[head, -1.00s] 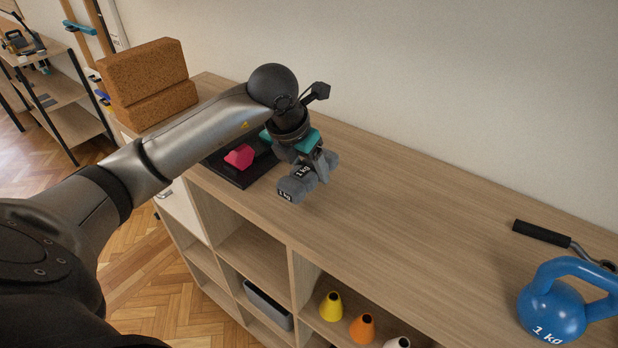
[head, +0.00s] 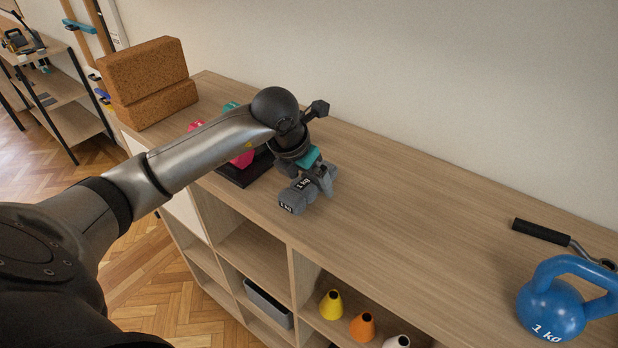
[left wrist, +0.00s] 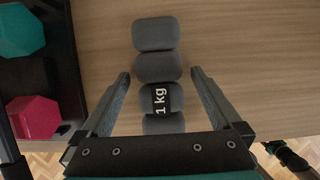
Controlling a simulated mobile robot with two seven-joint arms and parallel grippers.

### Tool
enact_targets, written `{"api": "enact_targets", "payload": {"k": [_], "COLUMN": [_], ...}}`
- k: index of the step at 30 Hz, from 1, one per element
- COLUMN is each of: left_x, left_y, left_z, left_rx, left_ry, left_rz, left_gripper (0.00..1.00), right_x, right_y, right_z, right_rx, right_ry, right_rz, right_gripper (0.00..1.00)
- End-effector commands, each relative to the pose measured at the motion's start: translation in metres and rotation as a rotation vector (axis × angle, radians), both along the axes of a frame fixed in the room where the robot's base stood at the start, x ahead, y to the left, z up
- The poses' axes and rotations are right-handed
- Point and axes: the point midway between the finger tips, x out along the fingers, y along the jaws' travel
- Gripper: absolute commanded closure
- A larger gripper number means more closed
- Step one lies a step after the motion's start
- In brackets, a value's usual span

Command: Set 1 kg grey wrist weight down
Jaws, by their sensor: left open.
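The grey wrist weight (head: 297,192), made of several rounded segments with a "1 kg" label, lies on the wooden top of the shelf unit, just right of a dark tray. In the left wrist view the weight (left wrist: 157,67) lies between the two fingers, with a visible gap on each side. My left gripper (head: 320,178) is open over it; its spread fingers also show in the left wrist view (left wrist: 159,74). A dark and teal part at the lower right of the left wrist view looks like my right gripper (left wrist: 291,158); its fingers are unclear.
The dark tray (head: 240,178) holds pink and teal weights, partly hidden by my arm. Cork blocks (head: 147,82) stand at the far left end. A blue kettlebell (head: 555,308) and a black-handled bar (head: 541,231) are at the right. The middle of the top (head: 420,215) is clear.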

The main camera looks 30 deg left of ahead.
Motion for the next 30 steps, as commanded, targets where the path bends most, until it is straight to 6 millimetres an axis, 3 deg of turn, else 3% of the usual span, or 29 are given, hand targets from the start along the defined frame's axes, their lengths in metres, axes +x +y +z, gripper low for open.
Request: {"api": "enact_targets", "payload": {"k": [8,21,30], "left_x": [0.000,-0.033,-0.045], "left_y": [0.000,0.003,0.004], "left_z": [0.004,0.084,0.113], "left_rx": [0.000,0.003,0.001], "left_ry": [-0.001,-0.005,-0.001], "left_rz": [0.000,-0.001,0.000], "left_gripper": [0.02,0.02,0.02], "right_x": [0.000,0.000,0.000], "right_y": [0.000,0.000,0.000], "right_z": [0.004,-0.005,-0.006], "right_rx": [0.000,0.000,0.000], "right_ry": [0.000,0.001,0.001], "right_rz": [0.000,0.000,0.000], "right_gripper": [0.50,0.50,0.50]}}
